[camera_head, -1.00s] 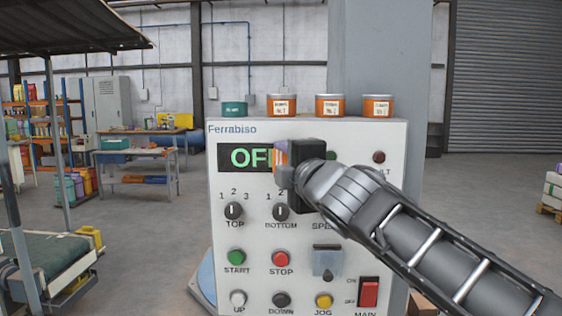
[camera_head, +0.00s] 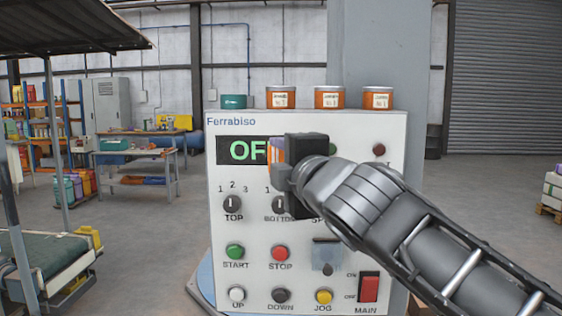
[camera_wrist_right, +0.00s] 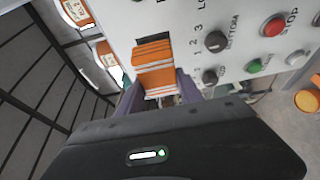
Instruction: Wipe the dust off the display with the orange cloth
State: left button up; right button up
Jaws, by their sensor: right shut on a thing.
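The display (camera_head: 232,150) is a dark window with green letters "OF" at the top left of the white control panel. My right gripper (camera_head: 279,165) is in front of its right part and hides the rest of it. The gripper is shut on the orange cloth (camera_head: 277,150), a folded pad with pale stripes. In the right wrist view the cloth (camera_wrist_right: 154,65) sits between the two fingers, close to the panel face; whether it touches the display cannot be told. Dust is not clearly visible. My left gripper is not in view.
Below the display are knobs such as TOP (camera_head: 232,204), a green START button (camera_head: 235,252), a red STOP button (camera_head: 280,253) and a red MAIN switch (camera_head: 368,289). A green tin (camera_head: 233,102) and several orange tins (camera_head: 330,97) stand along the panel's top.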

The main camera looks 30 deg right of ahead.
jog(key=shift+s, duration=0.1)
jog(key=shift+s+a+b, duration=0.35)
jog(key=shift+s+a, duration=0.1)
jog(key=shift+s, duration=0.1)
jog(key=shift+s+a, duration=0.45)
jog(key=shift+s, duration=0.1)
jog(key=shift+w+d, duration=1.05)
jog(key=shift+w, duration=0.3)
jog(key=shift+w+d, duration=1.05)
jog(key=shift+w, duration=0.3)
jog(key=shift+w+d+p, duration=0.45)
jog(key=shift+w+d, duration=0.2)
jog(key=shift+w, duration=0.25)
